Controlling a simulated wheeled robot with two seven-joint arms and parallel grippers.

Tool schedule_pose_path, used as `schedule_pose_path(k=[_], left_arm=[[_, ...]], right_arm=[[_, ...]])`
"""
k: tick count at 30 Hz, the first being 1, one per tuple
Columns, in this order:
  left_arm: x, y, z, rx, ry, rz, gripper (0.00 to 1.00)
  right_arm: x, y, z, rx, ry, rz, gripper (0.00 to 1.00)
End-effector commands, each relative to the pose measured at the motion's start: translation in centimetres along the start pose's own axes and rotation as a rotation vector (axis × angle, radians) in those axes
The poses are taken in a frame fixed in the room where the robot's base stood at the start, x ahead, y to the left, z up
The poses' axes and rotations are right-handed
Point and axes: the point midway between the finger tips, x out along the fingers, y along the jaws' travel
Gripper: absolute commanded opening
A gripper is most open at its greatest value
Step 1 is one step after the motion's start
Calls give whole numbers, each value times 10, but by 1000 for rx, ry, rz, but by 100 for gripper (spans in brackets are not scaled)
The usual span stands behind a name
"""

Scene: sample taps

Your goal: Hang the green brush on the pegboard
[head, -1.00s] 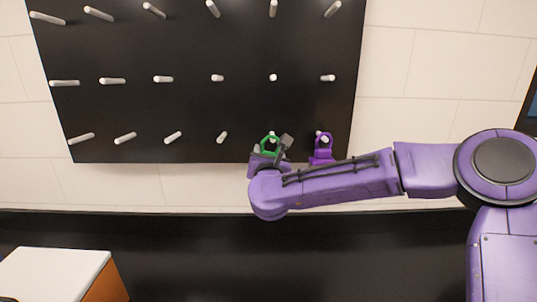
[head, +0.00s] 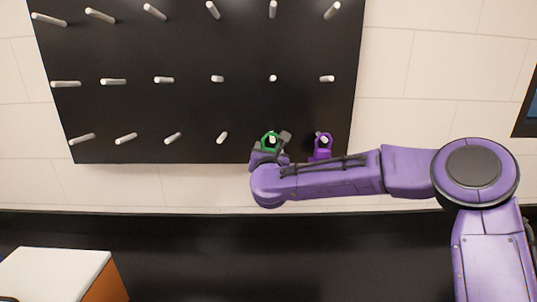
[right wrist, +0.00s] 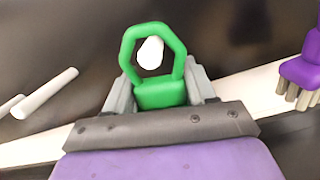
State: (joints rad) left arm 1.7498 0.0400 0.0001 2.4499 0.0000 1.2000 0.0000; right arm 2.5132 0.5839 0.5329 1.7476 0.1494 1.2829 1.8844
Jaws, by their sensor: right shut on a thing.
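The green brush (head: 265,140) is at the bottom row of the black pegboard (head: 190,110), held by my right gripper (head: 270,152). In the right wrist view my right gripper (right wrist: 160,95) is shut on the green brush (right wrist: 160,94) just below its ring-shaped top. A white peg (right wrist: 150,53) shows inside the ring's opening; I cannot tell how far it passes through. The brush's lower part is hidden by the gripper. My left gripper is not in view.
A purple brush (head: 322,147) hangs on the peg just right of the green one; it also shows in the right wrist view (right wrist: 303,70). Several bare pegs fill the rest of the board. A white-topped box (head: 55,272) stands at lower left.

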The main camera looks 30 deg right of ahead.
Motion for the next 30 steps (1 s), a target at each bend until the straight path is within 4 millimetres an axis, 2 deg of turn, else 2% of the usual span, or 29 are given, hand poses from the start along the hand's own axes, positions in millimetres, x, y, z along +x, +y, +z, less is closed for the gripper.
schedule_pose_path(k=[14, 15, 18, 26, 30], left_arm=[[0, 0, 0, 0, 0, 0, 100], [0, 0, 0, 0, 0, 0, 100], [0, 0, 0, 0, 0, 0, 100], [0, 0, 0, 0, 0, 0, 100], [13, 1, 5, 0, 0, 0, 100]], right_arm=[[0, 0, 1, 1, 0, 0, 24], [0, 0, 1, 1, 0, 0, 58], [0, 0, 1, 1, 0, 0, 85], [-1, 0, 0, 0, 0, -1, 85], [-16, -1, -4, 4, -1, 1, 85]])
